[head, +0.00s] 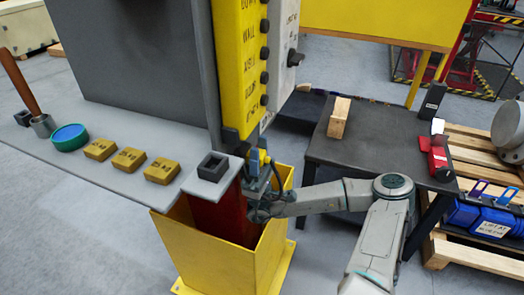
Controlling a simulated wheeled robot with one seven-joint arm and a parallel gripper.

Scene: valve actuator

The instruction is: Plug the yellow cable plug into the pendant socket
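The yellow pendant (240,65) hangs upright at top centre, with black buttons down its right side and printed words on its face. Its dark lower end (232,142) reaches just above the work surface; I cannot make out a socket opening there. My gripper (259,172) is just below and right of that end, pointing up. A small blue and yellow piece (262,146) shows at the fingertips. It may be the cable plug, but it is too small to be sure. I cannot tell whether the fingers are closed on it or whether it touches the pendant.
A grey shelf (105,175) at left bears several yellow blocks (130,160), a green-blue round dish (70,137) and a wooden-handled tool (20,85). A black square holder (213,166) tops a red post inside a yellow bin (195,250). A dark table (375,140) stands right.

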